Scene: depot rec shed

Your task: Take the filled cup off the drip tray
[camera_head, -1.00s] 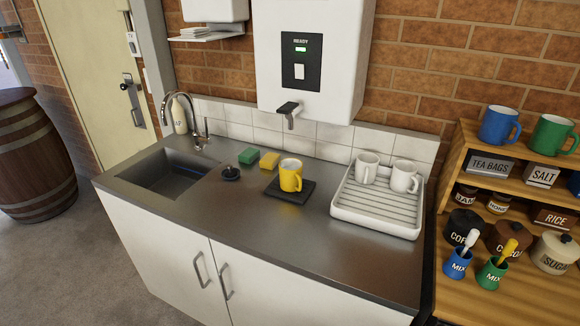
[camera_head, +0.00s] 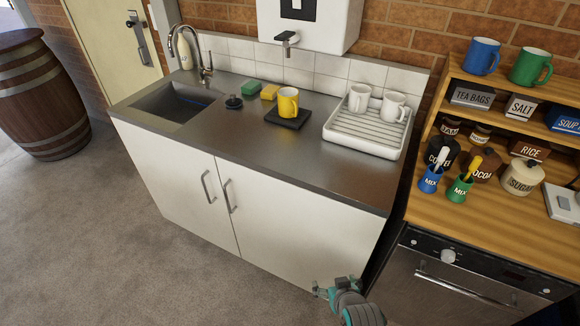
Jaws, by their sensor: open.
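The yellow cup (camera_head: 288,105) stands upright on the flat black drip tray (camera_head: 301,120) on the steel counter, below the wall dispenser's spout. My gripper (camera_head: 336,285) shows at the bottom, in front of the white cupboard and well below the counter top. It is open, empty and far from the cup.
A white drying rack (camera_head: 356,138) with two white mugs stands right of the drip tray. Green and yellow sponges (camera_head: 270,92), a black sink plug (camera_head: 234,102) and the sink (camera_head: 172,102) lie left. The dispenser spout (camera_head: 287,38) overhangs behind. The front counter is clear.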

